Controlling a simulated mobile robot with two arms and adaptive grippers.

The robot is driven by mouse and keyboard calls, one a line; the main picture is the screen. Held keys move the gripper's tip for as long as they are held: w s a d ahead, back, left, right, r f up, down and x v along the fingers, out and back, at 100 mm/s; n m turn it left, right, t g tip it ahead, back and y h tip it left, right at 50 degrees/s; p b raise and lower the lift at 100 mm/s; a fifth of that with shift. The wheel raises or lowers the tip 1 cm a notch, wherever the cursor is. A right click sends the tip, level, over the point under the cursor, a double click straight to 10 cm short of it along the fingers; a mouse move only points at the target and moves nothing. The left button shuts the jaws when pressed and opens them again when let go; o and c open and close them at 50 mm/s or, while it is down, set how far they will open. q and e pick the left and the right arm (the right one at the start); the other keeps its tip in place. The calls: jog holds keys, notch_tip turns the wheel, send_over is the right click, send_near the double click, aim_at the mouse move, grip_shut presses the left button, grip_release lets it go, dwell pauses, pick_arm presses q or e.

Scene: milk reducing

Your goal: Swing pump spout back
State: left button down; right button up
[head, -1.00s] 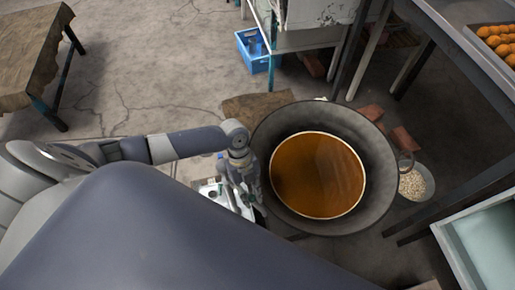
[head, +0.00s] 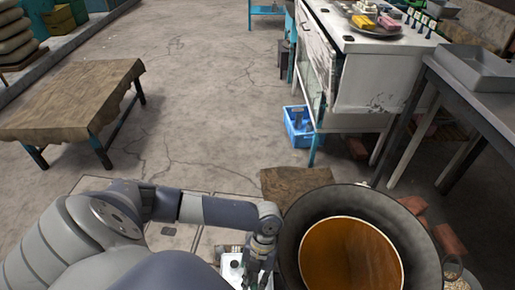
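My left gripper (head: 258,272) points down at the bottom of the head view, just left of the large dark pan. Its fingers are small and partly cut off by the lower edge, so I cannot tell whether they are open or shut. A white box-like unit (head: 231,268) shows beneath and beside the gripper. No pump spout can be made out clearly; it may be hidden behind the gripper. The wide dark pan (head: 296,228) holds brown liquid (head: 350,262). My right gripper is not in view.
A cloth-covered table (head: 75,100) stands at the left. A blue crate (head: 300,126) sits on the floor by a white cabinet (head: 365,85). A brown mat (head: 290,182) lies behind the pan. Bricks (head: 450,240) lie to its right. The floor in the middle is clear.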

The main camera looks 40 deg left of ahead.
pick_arm(q)
jog(key=shift+w+r, duration=0.1)
jog(key=shift+w, duration=0.15)
jog(key=c, duration=1.5)
grip_release()
jog(key=shift+o, duration=0.4)
jog(key=shift+s, duration=0.1)
jog(key=v, duration=1.2)
